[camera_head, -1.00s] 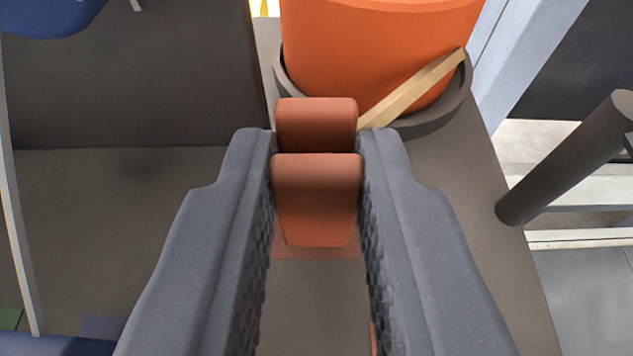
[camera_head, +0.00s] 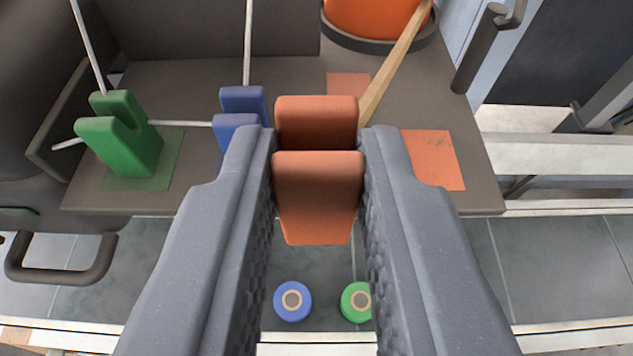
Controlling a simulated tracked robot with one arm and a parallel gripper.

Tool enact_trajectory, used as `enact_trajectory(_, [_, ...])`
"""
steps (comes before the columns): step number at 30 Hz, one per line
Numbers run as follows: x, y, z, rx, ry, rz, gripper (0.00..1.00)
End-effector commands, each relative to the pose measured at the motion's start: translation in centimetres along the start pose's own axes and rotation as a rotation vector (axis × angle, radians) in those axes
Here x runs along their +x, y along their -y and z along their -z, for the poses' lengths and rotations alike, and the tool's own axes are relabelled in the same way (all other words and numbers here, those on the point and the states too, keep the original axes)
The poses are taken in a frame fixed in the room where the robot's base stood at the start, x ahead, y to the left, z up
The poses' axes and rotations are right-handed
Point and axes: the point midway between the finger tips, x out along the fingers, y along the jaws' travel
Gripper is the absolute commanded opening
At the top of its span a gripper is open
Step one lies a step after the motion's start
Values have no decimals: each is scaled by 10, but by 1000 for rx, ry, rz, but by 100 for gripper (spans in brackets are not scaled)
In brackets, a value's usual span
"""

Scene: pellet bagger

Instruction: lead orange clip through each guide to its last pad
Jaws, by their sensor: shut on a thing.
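My gripper (camera_head: 318,180) is shut on the orange clip (camera_head: 318,195), a brownish-orange block with two upright parts. The clip is held above the front of the dark table (camera_head: 180,85). A tan strip (camera_head: 398,60) runs from the orange drum (camera_head: 375,14) at the top down to the clip's right side; its lower end is hidden. One orange pad (camera_head: 433,158) lies bare on the table to the right of my gripper. Another orange pad (camera_head: 345,85) lies behind the clip, partly covered. I cannot tell which part is the orange guide.
A green clip (camera_head: 125,140) stands on a green pad (camera_head: 150,180) at left. A blue clip (camera_head: 240,102) stands close to my left finger. Thin pale rods reach these clips. A dark post (camera_head: 478,50) rises at upper right. Blue (camera_head: 292,301) and green (camera_head: 356,302) round caps show below the table edge.

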Motion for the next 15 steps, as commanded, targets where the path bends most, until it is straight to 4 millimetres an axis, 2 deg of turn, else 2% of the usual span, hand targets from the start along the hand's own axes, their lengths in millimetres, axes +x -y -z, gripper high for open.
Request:
enact_trajectory(6, [-29, 5, -6, 1, -3, -2, 0])
enact_trajectory(11, [-38, 7, -9, 1, 0, 0, 0])
enact_trajectory(15, [-38, 3, -4, 2, 0, 5, 0])
